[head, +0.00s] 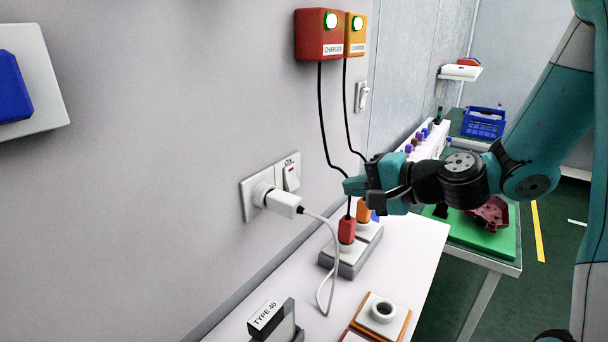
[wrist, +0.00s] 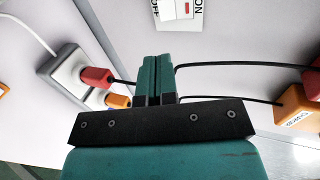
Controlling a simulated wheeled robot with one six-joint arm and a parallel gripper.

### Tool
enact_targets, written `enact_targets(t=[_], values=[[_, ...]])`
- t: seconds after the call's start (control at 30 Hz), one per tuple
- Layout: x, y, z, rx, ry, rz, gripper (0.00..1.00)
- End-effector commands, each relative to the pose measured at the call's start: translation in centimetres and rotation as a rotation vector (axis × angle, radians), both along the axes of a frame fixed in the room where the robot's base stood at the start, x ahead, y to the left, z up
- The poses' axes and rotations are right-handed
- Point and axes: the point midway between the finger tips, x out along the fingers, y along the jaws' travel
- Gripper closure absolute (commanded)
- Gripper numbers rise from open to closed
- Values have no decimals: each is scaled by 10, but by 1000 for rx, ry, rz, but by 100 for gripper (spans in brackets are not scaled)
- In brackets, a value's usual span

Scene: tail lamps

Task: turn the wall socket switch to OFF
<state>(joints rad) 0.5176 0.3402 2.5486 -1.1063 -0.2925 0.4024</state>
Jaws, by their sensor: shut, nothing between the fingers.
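The wall socket (head: 250,198) is a white plate on the grey wall, left of centre in the head view. Its white rocker switch (head: 291,178) has a red mark and the word ON above it. A white plug (head: 283,203) with a white cord sits in the socket left of the switch. My gripper (head: 349,187) is shut and empty, to the right of the switch and apart from it. In the wrist view the shut teal fingers (wrist: 157,62) point toward the switch plate (wrist: 182,14), which is cut off by the top edge.
A power strip (head: 346,262) with red and orange plugs stands on the white bench below my gripper. Black cords run up to the red charger (head: 319,34) and orange charger (head: 355,36), passing close by my gripper. Another wall switch (head: 362,95) is farther back.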

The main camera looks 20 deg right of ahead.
Motion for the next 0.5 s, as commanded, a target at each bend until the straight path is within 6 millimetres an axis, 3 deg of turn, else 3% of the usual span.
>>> enact_targets(t=[0.07, 0.5], values=[[3, 5, 4, 0, 12, 1, 100], [72, 56, -32, -6, 5, 4, 100]])
